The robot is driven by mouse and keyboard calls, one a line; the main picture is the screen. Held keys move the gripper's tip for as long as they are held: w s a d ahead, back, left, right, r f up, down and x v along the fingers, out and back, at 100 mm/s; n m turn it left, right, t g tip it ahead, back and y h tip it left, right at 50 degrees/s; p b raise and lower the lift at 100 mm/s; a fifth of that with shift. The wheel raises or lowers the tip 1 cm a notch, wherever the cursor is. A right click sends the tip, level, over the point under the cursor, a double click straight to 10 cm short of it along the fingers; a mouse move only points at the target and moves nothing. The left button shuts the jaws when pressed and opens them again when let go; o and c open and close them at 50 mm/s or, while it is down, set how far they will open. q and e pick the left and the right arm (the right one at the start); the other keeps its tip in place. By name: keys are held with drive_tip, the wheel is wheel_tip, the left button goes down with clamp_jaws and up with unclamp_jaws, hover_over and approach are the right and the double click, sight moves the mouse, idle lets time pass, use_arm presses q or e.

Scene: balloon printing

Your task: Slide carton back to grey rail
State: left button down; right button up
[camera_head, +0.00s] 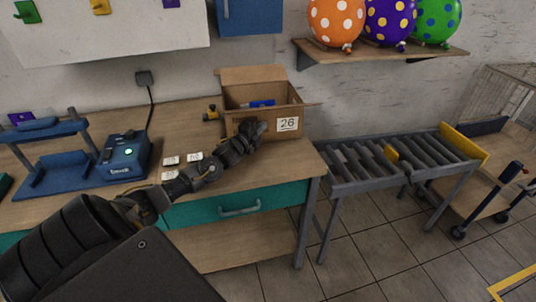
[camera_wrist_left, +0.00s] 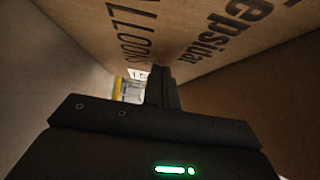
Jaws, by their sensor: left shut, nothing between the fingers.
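The open cardboard carton (camera_head: 275,113) stands on the wooden bench near its right end, with flaps up and a white label reading 26 on its front. Blue and yellow things show inside it. My left gripper (camera_head: 260,128) is at the carton's front face, left of the label, shut and empty. In the left wrist view the shut fingers (camera_wrist_left: 162,88) are close to the printed cardboard wall (camera_wrist_left: 205,30); whether they touch it I cannot tell. I cannot make out a grey rail behind the carton. My right gripper is not in view.
White cards (camera_head: 171,160) lie on the bench (camera_head: 228,177) left of my forearm. A blue device (camera_head: 124,155) and a small yellow-black item (camera_head: 211,113) stand farther left and back. A grey roller conveyor (camera_head: 400,165) is to the right. Balloons (camera_head: 390,18) sit on a wall shelf.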

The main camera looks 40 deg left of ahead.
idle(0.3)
use_arm(q)
drive_tip(key=shift+s+d+r+p, duration=0.1)
drive_tip(key=shift+s+d+p, duration=0.1)
drive_tip(key=shift+d+p, duration=0.3)
drive_tip(key=s+d, duration=0.1)
drive_tip(key=s, duration=0.2)
drive_tip(key=s+d, duration=0.1)
drive_tip(key=s, duration=0.3)
drive_tip(key=s+d+b, duration=0.1)
drive_tip(key=s, duration=0.3)
drive_tip(key=shift+s+d, duration=0.15)
drive_tip(key=shift+s, duration=0.35)
